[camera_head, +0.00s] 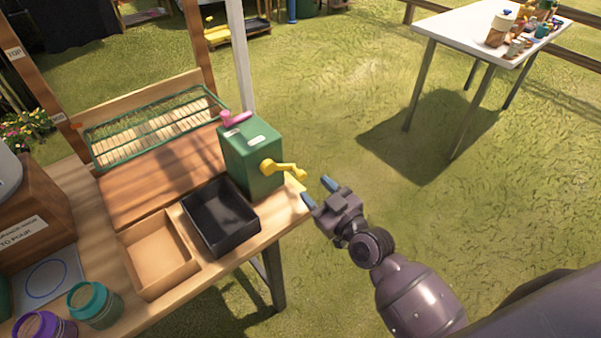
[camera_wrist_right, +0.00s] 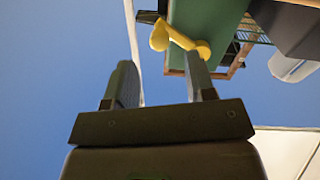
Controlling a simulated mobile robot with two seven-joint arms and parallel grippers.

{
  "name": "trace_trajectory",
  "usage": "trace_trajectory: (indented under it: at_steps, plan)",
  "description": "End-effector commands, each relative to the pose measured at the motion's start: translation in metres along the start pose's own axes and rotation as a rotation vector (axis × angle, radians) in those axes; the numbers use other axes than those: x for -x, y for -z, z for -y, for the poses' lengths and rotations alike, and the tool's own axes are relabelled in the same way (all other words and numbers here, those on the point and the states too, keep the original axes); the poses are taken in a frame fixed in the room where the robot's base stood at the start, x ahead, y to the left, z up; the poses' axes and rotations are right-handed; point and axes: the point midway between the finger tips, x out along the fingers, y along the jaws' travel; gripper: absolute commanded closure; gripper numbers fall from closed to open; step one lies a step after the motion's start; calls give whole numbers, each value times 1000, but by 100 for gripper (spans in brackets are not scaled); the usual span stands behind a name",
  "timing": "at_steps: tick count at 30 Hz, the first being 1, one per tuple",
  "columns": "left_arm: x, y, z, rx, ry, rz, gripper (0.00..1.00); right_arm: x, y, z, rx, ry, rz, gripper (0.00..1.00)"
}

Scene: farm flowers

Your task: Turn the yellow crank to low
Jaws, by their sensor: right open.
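The yellow crank (camera_head: 284,170) sticks out from the right side of a green box (camera_head: 250,158) on the wooden table. Its arm points right, with the handle at the outer end. My right gripper (camera_head: 318,191) is open and empty, just right of and slightly below the crank handle, apart from it. In the right wrist view the crank (camera_wrist_right: 172,38) shows beyond the fingers, close to the right fingertip; I cannot tell there whether they touch. The green box (camera_wrist_right: 203,20) also shows there. My left gripper is not in view.
A pink handle (camera_head: 236,118) sits on top of the box. A black tray (camera_head: 222,218) and a wooden tray (camera_head: 158,256) stand in front of it. A green rack (camera_head: 118,152) is behind. Teal (camera_head: 95,304) and purple (camera_head: 42,326) jars stand front left.

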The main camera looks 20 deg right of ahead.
Motion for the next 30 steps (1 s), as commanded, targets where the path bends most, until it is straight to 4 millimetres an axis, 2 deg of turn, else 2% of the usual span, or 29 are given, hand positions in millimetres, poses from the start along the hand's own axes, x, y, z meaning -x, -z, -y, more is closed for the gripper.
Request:
trace_trajectory:
  at_steps: [1, 6, 12, 25, 30]
  plan:
    - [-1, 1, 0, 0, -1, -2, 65, -11, 1, 1, -2, -1, -2, 50]
    - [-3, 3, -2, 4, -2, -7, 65, -38, 0, 0, -2, 0, -1, 50]
    - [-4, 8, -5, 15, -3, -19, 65, -59, 0, 1, -1, 0, 0, 50]
    - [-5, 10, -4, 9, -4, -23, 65, -66, 0, 0, 0, 0, 1, 50]
    - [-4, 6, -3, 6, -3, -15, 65, -66, 0, 0, 0, 0, 1, 76]
